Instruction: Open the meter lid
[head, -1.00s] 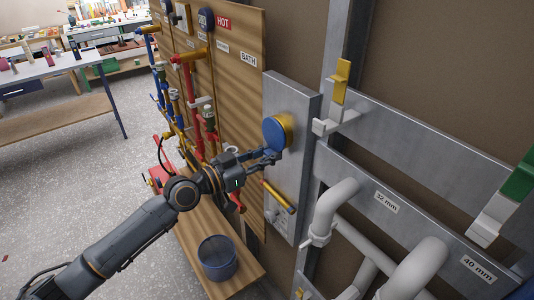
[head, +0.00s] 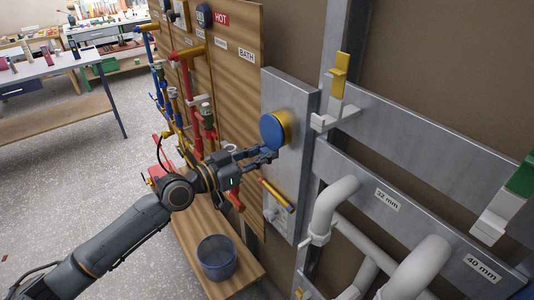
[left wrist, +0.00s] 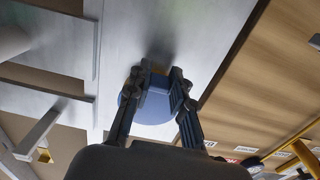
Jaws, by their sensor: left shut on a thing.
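The meter is a round brass-yellow body (head: 286,124) on the grey metal panel, with a round blue lid (head: 271,128) over its front. The lid looks closed. My left gripper (head: 270,154) reaches up to the lower edge of the lid in the head view. In the left wrist view the two fingers (left wrist: 160,86) are shut at the lid's edge, with the blue disc (left wrist: 153,108) behind and between them. The small part held, seemingly the lid's tab, is mostly hidden by the fingertips. My right gripper is in neither view.
Below the meter, a yellow bar (head: 277,195) sticks out from the panel. Grey pipes (head: 330,212) and a metal rail (head: 430,140) lie to the right. A wooden board (head: 232,90) with red and blue pipework stands left. A blue bucket (head: 217,264) sits on the bench below.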

